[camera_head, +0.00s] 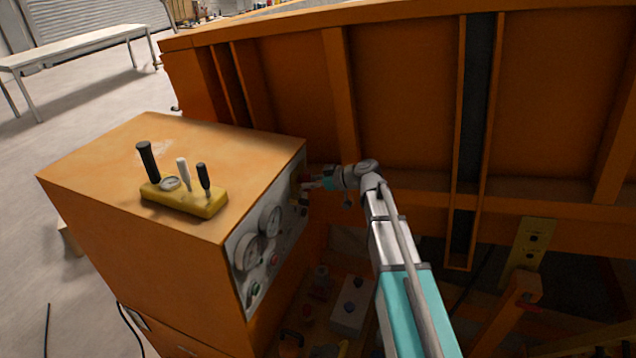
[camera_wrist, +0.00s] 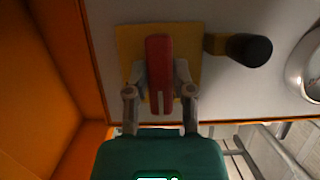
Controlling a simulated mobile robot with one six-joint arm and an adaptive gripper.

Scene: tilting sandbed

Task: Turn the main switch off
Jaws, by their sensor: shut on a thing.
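The main switch is a red handle (camera_wrist: 159,65) on a square yellow plate (camera_wrist: 128,42) in the wrist view. The handle lies along the up-down direction of that picture. My gripper (camera_wrist: 161,80) has one finger on each side of the handle and is shut on it. In the head view my gripper (camera_head: 312,186) is at the far end of the grey panel (camera_head: 243,238) on the orange cabinet's side. The switch is too small and too covered there to make out.
In the wrist view a black knob (camera_wrist: 248,49) and a round gauge (camera_wrist: 308,66) sit right of the switch. An orange wall (camera_wrist: 50,75) is close on the left. In the head view the cabinet top (camera_head: 110,160) carries a yellow lever block (camera_head: 205,208). The large orange sandbed (camera_head: 405,90) stands behind my arm.

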